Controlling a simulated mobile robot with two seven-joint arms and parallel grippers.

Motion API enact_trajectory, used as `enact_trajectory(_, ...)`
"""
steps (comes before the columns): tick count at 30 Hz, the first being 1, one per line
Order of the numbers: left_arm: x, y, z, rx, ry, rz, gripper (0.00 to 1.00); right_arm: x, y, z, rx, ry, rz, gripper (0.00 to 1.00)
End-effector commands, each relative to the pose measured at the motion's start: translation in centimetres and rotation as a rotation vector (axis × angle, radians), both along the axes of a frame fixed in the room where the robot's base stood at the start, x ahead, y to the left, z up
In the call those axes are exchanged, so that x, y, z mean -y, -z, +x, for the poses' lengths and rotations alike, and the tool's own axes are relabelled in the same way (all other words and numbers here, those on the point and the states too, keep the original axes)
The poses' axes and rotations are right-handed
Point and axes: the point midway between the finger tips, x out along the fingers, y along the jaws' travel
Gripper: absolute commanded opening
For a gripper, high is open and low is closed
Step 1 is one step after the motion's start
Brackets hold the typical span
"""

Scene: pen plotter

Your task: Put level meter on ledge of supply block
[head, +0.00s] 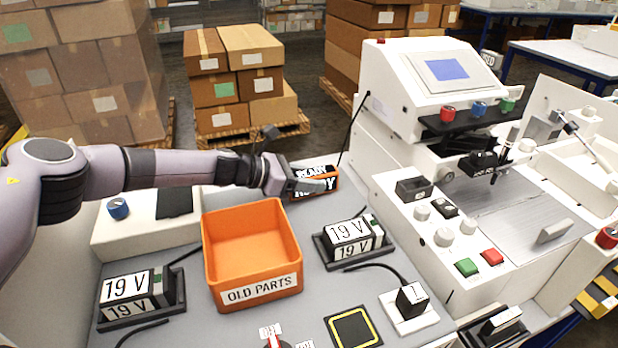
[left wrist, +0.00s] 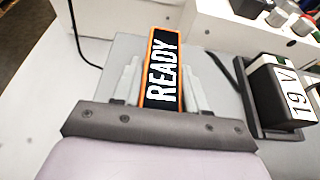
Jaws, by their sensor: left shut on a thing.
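My left gripper (head: 308,187) reaches in from the left, behind the orange bin, and is shut on a black box with an orange edge marked READY (head: 322,172). In the left wrist view, the two pale fingers of my left gripper (left wrist: 162,88) are on either side of the READY box (left wrist: 163,62). No label reads level meter, and I cannot tell whether the READY box is it. Black blocks marked 19 V sit in dark holders at the right (head: 348,234) and left (head: 135,290). Nothing is labelled supply block. My right gripper is not in view.
An orange bin marked OLD PARTS (head: 254,289) stands mid-table. The white plotter (head: 425,125), with buttons and knobs, fills the right side. A white block with a blue knob (head: 118,208) is at the left. A black-and-yellow pad (head: 353,328) lies in front. Cables cross the grey tabletop.

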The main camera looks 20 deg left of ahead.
Motion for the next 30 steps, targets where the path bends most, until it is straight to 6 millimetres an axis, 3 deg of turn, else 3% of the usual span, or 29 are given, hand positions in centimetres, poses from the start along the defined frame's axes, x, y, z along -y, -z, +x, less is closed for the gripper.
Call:
enact_trajectory(10,0.0,0.4,0.0,0.002,0.0,-0.001,0.06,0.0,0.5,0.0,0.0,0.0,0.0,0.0)
enact_trajectory(11,0.0,0.4,0.0,0.001,0.001,-0.001,0.49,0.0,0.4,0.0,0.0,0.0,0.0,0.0)
enact_trajectory(12,0.0,0.3,0.0,0.0,0.001,0.0,0.62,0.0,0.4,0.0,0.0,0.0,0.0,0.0)
enact_trajectory(13,0.0,0.3,0.0,0.0,0.001,0.0,0.68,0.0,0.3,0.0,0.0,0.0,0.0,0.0)
enact_trajectory(25,0.0,-0.4,0.0,0.001,0.0,0.001,0.68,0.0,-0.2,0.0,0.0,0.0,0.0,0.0)
enact_trajectory(30,-1.6,-0.7,-0.9,0.0,-0.003,0.0,0.68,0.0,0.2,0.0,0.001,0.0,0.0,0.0)
